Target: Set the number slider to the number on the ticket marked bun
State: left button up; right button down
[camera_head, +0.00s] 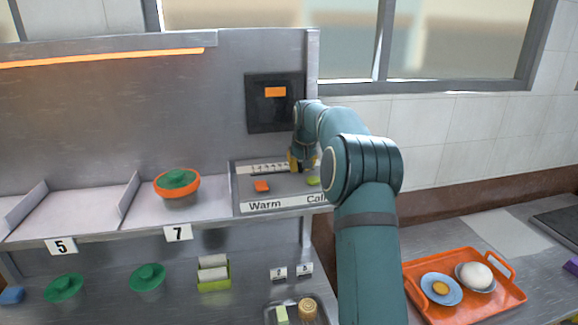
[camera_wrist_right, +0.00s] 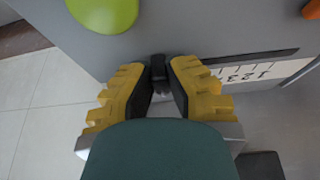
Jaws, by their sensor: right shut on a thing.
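The number slider is a slot beside a white number scale (camera_head: 264,168) on the grey panel at the right end of the shelf. The scale also shows in the right wrist view (camera_wrist_right: 252,75), upside down, with 1, 2 and 3 visible and higher numbers hidden by my gripper. My right gripper (camera_head: 302,161) is at the right part of the scale. In the wrist view its yellow fingers are shut on the dark slider knob (camera_wrist_right: 158,72). Two small tickets (camera_head: 278,273) (camera_head: 304,269) stand on the lower counter; their marks are too small to read. My left gripper is out of view.
An orange button (camera_head: 261,186) above "Warm" and a green button (camera_head: 312,181) above "Call" flank the front of the panel. A dark screen (camera_head: 275,102) is behind. An orange-rimmed pot (camera_head: 177,190) stands left. An orange tray (camera_head: 464,306) with dishes lies right.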

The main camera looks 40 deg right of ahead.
jog(key=shift+w+a+f, duration=0.1)
jog(key=shift+w+a, duration=0.05)
jog(key=shift+a, duration=0.2)
jog(key=c, duration=0.9)
grip_release()
jog(key=shift+d, duration=0.1)
jog(key=shift+c, duration=0.2)
jog(key=v, duration=1.2)
